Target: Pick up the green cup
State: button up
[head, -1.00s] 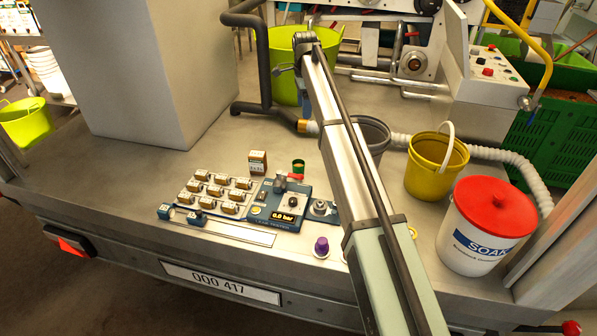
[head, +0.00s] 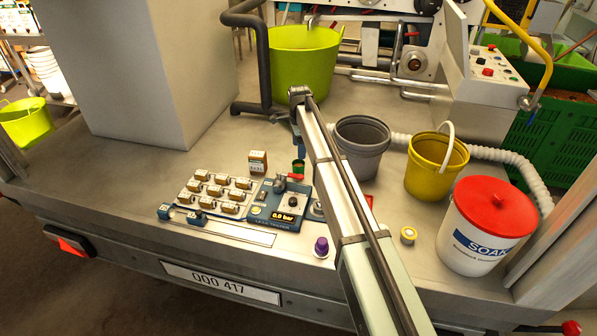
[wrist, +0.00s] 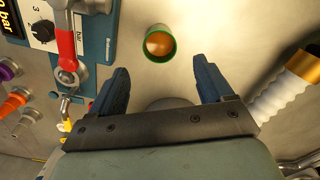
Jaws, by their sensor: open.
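The green cup (head: 298,166) is small and stands upright on the metal deck, just behind the blue tester panel. In the wrist view the cup (wrist: 159,43) shows from above, with a green rim and an orange-brown inside. My gripper (wrist: 163,76) is open and empty, its two blue fingers spread wide. The cup lies ahead of the fingertips, roughly midway between them and not touching. In the head view my gripper (head: 299,150) hangs just above and at the cup, and partly overlaps it.
The blue tester (head: 278,205) with a red lever stands close by the cup. A small brown box (head: 258,162) is to its left. A grey bucket (head: 362,145) and a yellow bucket (head: 435,168) stand to the right. A large lime tub (head: 300,60) is behind.

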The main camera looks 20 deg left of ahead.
aim_at(298, 168)
notch_tip(298, 168, down, 11)
jog(key=shift+a, duration=0.1)
jog(key=c, duration=1.1)
dwell(0.3)
